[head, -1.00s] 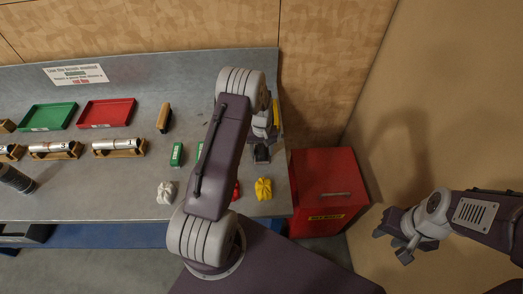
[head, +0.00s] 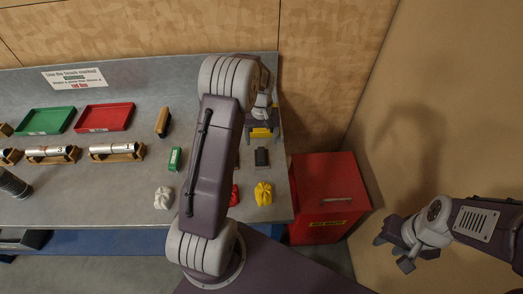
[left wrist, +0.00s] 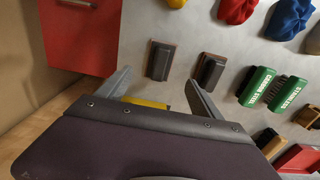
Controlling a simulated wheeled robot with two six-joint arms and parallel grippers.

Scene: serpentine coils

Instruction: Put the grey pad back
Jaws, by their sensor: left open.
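A dark grey pad (head: 262,157) lies on the bench near its right end, and it also shows in the left wrist view (left wrist: 160,60). A second similar dark pad (left wrist: 208,70) lies beside it there; in the head view my left arm seems to cover it. My left gripper (left wrist: 158,86) is open and empty, its fingertips short of the pads. In the head view this gripper (head: 262,122) is on the far side of the pad, partly hidden by my arm. My right gripper (head: 393,250) hangs at the right, fingers apart, away from the bench.
A yellow piece (head: 261,133) sits by my left gripper. A red bin (head: 325,190) stands right of the bench. Green (head: 46,121) and red (head: 106,117) trays lie to the left.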

